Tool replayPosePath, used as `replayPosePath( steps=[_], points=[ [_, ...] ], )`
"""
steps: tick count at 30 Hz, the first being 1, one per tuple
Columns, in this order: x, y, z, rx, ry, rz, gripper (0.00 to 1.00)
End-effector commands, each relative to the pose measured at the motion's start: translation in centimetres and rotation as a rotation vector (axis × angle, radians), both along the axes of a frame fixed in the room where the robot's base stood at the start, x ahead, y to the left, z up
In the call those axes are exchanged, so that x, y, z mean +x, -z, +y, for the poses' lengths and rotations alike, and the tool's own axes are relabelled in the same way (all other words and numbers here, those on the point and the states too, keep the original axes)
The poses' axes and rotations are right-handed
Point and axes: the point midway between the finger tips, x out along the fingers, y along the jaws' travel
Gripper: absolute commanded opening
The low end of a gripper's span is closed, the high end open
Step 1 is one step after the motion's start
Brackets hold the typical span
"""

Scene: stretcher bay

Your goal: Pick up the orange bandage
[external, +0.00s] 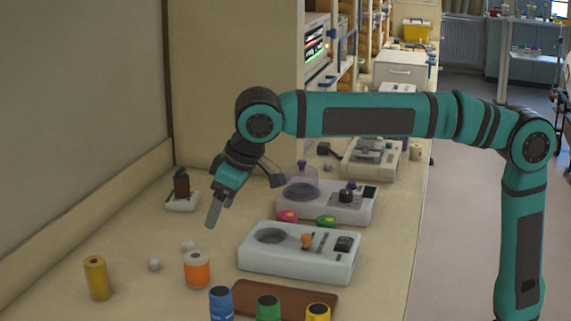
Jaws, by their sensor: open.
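The orange bandage (197,271) is a short upright roll, orange with a pale band near its top. It stands on the bench at the lower left of the external view. My gripper (213,213) points down above the bench, higher in the picture than the orange bandage and a little to its right. My gripper is open and apart from the bandage, with nothing seen between its fingers. The gripper shows nearly edge-on, so the gap between its fingers is hard to see.
A pale device (300,262) is to the right. Blue (221,304), green (268,308) and yellow (318,312) rolls stand by a brown tray (290,294) in front. A small dark-topped item (182,188) stands behind.

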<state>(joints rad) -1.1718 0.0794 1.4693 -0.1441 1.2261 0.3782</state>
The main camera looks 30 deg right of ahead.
Motion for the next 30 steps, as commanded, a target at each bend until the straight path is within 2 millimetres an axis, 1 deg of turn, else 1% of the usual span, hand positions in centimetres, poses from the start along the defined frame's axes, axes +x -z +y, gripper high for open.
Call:
replayPosePath(
  steps=[5, 18, 24, 30],
  points=[
    [0.6, 2.2, 0.7, -0.004, 0.001, 0.001, 0.74],
    [2.6, 9.2, 2.8, -0.003, 0.001, 0.001, 0.74],
    [3.1, 10.9, 3.3, -0.001, 0.000, 0.000, 0.74],
    [3.3, 11.7, 3.7, -0.001, 0.000, 0.000, 0.74]
  ],
)
